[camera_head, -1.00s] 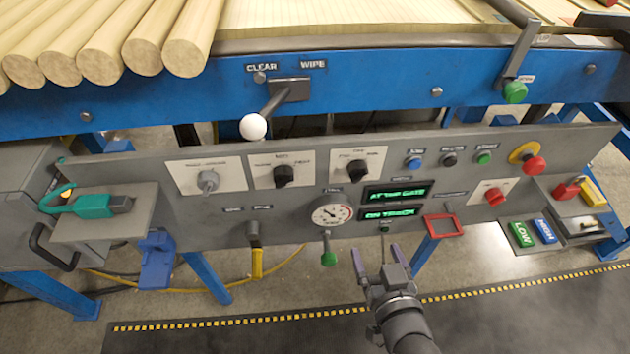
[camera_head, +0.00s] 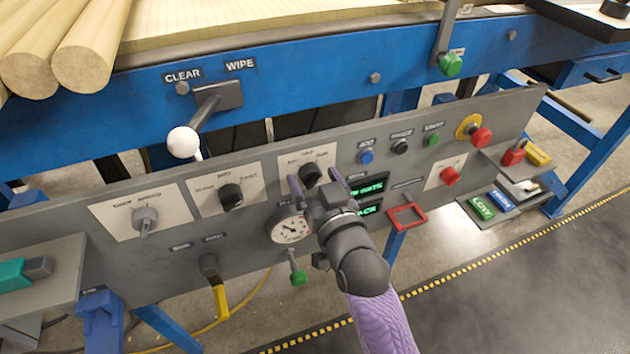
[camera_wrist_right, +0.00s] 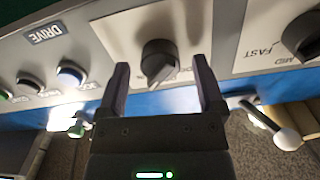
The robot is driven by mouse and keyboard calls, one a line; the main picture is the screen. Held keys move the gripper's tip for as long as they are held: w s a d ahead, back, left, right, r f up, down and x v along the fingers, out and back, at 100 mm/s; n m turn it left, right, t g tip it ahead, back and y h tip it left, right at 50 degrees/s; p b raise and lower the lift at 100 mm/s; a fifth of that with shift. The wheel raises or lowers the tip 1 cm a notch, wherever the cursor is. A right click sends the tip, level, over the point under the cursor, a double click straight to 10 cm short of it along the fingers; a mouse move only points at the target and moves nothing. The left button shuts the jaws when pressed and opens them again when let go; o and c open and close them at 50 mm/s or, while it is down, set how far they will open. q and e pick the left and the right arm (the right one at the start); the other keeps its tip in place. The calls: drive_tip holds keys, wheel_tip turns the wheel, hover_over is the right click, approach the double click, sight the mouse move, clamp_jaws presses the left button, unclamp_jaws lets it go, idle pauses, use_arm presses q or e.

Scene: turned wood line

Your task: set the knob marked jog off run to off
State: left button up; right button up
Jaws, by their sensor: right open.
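In the right wrist view the knob (camera_wrist_right: 159,60) sits ahead, between and just beyond the open fingers (camera_wrist_right: 163,88); I see no clear contact. A pale pointer line on it slants toward the lower left of that view. My left gripper is not in view.
A similar black knob (camera_head: 231,196) stands to the left, and a dial gauge (camera_head: 290,230) lies below. The blue button (camera_head: 366,157) and other buttons are to the right. A white-balled lever (camera_head: 183,142) sticks out above left. A red frame (camera_head: 407,215) juts out lower right.

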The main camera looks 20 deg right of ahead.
clamp_jaws()
drive_tip(key=shift+r+n+p, duration=0.25)
drive_tip(key=shift+n+p, duration=0.65)
drive_tip(key=shift+p, duration=0.2)
drive_tip(key=shift+n+p, duration=0.8)
drive_tip(key=shift+a+f+n+p, duration=0.1)
drive_tip(key=shift+n+p, duration=0.7)
drive_tip(key=shift+n, duration=0.4)
drive_tip(key=shift+f+n+p, duration=0.1)
drive_tip(key=shift+n+p, duration=0.45)
drive_tip(key=shift+n, duration=0.55)
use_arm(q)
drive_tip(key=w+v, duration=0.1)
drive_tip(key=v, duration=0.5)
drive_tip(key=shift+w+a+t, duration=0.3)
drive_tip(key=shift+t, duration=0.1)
use_arm(e)
drive_tip(key=shift+n, duration=0.4)
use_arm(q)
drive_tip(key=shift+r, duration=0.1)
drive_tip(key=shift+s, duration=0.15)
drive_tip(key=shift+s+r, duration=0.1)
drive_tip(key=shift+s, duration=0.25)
